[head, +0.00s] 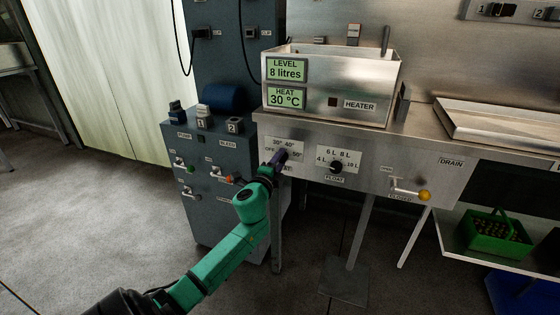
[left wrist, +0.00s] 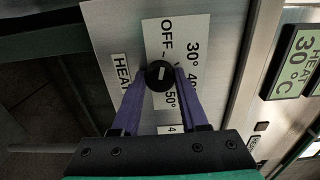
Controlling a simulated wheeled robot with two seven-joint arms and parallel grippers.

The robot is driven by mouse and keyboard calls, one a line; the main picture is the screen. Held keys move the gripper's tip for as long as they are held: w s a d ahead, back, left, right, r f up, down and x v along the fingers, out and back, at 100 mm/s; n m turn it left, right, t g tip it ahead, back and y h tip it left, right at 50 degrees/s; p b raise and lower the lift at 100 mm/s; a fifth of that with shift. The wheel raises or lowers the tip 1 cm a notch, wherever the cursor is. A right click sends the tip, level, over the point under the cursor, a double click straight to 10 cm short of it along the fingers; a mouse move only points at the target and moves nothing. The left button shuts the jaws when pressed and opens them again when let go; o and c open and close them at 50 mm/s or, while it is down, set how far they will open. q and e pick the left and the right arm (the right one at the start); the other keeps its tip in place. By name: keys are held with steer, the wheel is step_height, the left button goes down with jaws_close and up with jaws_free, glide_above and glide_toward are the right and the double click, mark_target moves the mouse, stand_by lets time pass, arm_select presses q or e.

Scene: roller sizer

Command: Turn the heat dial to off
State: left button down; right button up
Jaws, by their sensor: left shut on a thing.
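The heat dial is a small round black knob with a white mark (left wrist: 160,76) in the left wrist view. It sits on a white label (left wrist: 172,30) printed OFF, 30°, 40° and 50°. I cannot tell exactly which setting the white mark points at. My left gripper (left wrist: 159,88) has its purple fingers on either side of the dial and is shut on it. In the head view my left gripper (head: 277,160) reaches the steel panel at the heat label (head: 289,144) and hides the dial. My right gripper is not in view.
Green displays read level 8 litres (head: 287,70) and heat 30 °C (head: 286,98) on the steel tank (head: 385,90). Right of the heat dial are the float dial (head: 336,167) and a yellow-tipped drain lever (head: 424,195). A dark blue cabinet (head: 215,220) stands close on the left.

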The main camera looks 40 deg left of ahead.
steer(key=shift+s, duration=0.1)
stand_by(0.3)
arm_select(q)
steer(key=shift+c, duration=2.2)
jaws_free()
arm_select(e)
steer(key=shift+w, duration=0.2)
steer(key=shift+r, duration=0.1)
arm_select(q)
steer(key=v, duration=1.4)
steer(key=shift+s, duration=0.3)
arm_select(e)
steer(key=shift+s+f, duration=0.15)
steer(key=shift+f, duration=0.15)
